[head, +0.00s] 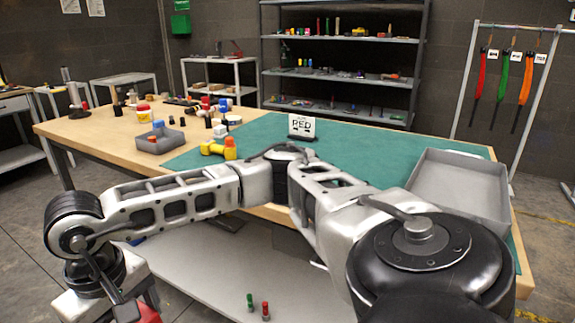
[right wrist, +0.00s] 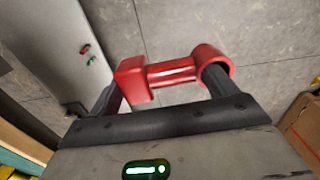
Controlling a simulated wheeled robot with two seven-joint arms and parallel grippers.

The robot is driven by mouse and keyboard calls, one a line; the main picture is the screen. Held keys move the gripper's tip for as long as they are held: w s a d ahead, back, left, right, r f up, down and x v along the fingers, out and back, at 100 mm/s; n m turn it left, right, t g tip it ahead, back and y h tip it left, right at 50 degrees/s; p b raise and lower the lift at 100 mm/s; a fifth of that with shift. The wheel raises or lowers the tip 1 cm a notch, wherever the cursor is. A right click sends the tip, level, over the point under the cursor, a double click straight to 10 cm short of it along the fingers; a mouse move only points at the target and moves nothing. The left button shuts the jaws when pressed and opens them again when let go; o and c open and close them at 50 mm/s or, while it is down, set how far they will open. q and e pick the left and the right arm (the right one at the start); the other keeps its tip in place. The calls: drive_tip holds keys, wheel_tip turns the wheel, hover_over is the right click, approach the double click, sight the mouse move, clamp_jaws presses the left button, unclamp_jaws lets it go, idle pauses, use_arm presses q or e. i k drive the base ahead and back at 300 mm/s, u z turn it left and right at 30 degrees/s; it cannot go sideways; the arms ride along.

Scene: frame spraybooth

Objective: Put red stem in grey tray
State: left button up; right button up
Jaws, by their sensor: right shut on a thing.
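The red stem (right wrist: 172,73) is held between both fingers of my right gripper (right wrist: 162,88) in the right wrist view, with a block-shaped end at left and a round clamp end at right. In the head view my right arm reaches across to the lower left, and a piece of the red stem (head: 148,313) shows at the bottom edge. The gripper is beyond the table's front edge, above the floor. The large grey tray (head: 465,212) lies at the right end of the table and looks empty. My left gripper is not in view.
A green mat (head: 370,151) covers much of the table, with a "RED" sign (head: 302,126) on it. A smaller grey bin (head: 160,145), yellow tool (head: 213,148) and clutter fill the left. A low grey shelf (head: 200,265) holds small green and red pieces.

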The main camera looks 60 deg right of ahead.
sight(454, 204)
drive_tip(key=k, duration=0.2)
drive_tip(key=z, duration=1.15)
